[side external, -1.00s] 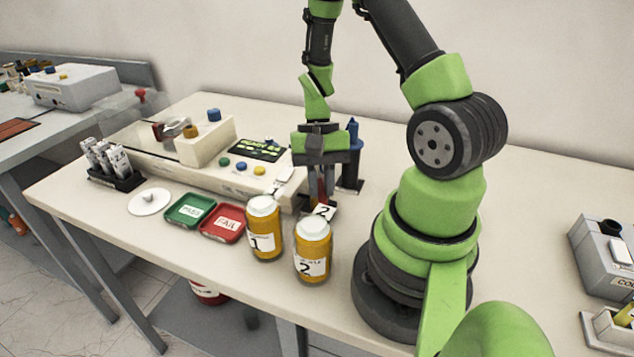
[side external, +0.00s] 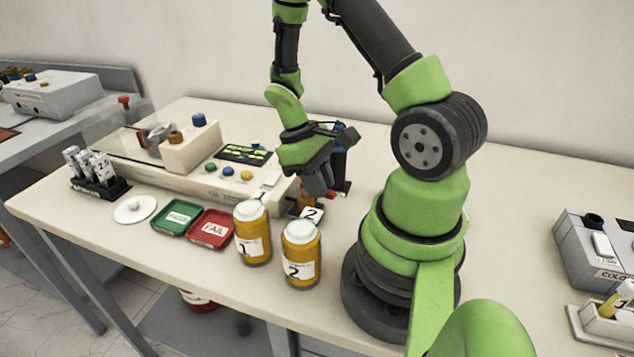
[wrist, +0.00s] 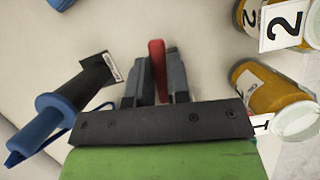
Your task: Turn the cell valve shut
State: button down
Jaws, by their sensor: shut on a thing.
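My gripper (side external: 318,190) is at the right end of the beige test machine (side external: 212,172), turned and tilted. In the wrist view my gripper (wrist: 155,82) is shut on a red lever (wrist: 158,62), apparently the cell valve's handle, standing between the two dark fingers. In the side view the fingers largely hide the lever; how far it is turned cannot be told.
A blue-and-black tool in a stand (wrist: 75,100) is close beside my gripper. Amber bottles 1 (side external: 252,235) and 2 (side external: 301,255) stand in front. Green (side external: 176,217) and red (side external: 212,229) trays lie left of them.

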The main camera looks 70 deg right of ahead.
jog(key=shift+d+n+h, duration=0.2)
jog(key=shift+n+h, duration=0.1)
jog(key=shift+n, duration=0.6)
jog(key=c, duration=1.1)
grip_release()
jog(key=v, duration=0.9)
jog(key=shift+w+r, duration=0.2)
jog(key=shift+r, duration=0.25)
